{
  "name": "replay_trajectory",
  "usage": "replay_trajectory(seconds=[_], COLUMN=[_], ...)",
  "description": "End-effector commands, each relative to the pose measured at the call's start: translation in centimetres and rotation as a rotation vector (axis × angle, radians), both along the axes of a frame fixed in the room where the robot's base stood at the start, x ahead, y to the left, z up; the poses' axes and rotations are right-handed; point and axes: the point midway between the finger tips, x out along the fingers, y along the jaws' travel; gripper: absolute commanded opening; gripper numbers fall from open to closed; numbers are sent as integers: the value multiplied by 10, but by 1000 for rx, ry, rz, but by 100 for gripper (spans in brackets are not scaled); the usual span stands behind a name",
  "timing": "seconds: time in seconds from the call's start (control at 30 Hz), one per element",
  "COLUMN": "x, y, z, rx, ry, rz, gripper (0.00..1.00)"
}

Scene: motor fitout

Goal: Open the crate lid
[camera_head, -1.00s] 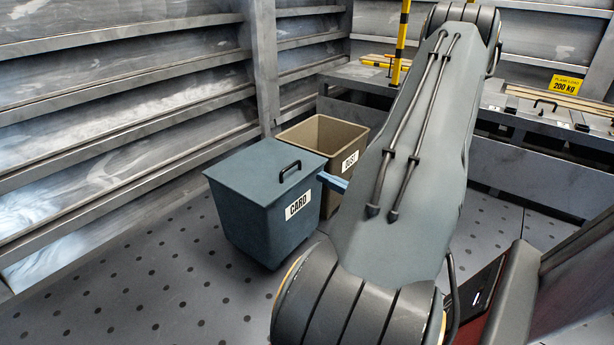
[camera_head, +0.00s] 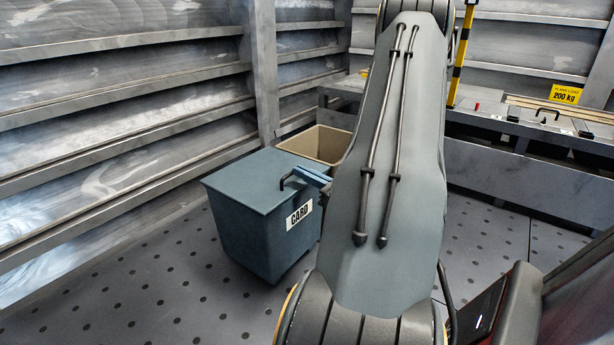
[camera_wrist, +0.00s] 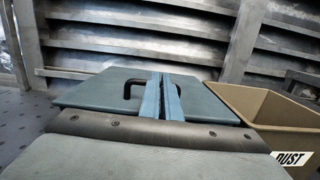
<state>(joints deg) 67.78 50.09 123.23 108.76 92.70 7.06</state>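The crate (camera_head: 240,235) is a blue-grey bin with a "CARD" label, standing on the floor left of my arm. Its flat lid (camera_head: 250,175) lies closed on top. A black handle (camera_head: 287,178) rises from the lid. The blue fingers of my gripper (camera_head: 315,176) are close to the handle's right part; my arm hides the rest of the gripper. In the wrist view the lid (camera_wrist: 100,90) lies ahead. The fingers of my gripper (camera_wrist: 162,95) are side by side with only a thin gap, and hide part of the handle (camera_wrist: 128,88). I cannot tell whether they touch it.
An open tan bin (camera_head: 318,143) labelled "DUST" in the wrist view (camera_wrist: 265,110) stands beside the crate. Ribbed metal walls (camera_head: 120,90) rise behind. A bench (camera_head: 490,125) with a yellow-black post (camera_head: 458,60) is at the back right. Dotted floor (camera_head: 150,300) is clear in front.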

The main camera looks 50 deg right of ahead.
Motion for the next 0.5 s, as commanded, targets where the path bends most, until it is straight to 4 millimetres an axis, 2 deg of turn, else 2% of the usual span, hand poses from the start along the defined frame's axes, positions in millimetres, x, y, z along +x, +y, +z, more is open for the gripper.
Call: replay_trajectory(seconds=[0.5], x=[5], y=[2], z=[0], rx=[-7], ry=[8], rz=[10], gripper=[0])
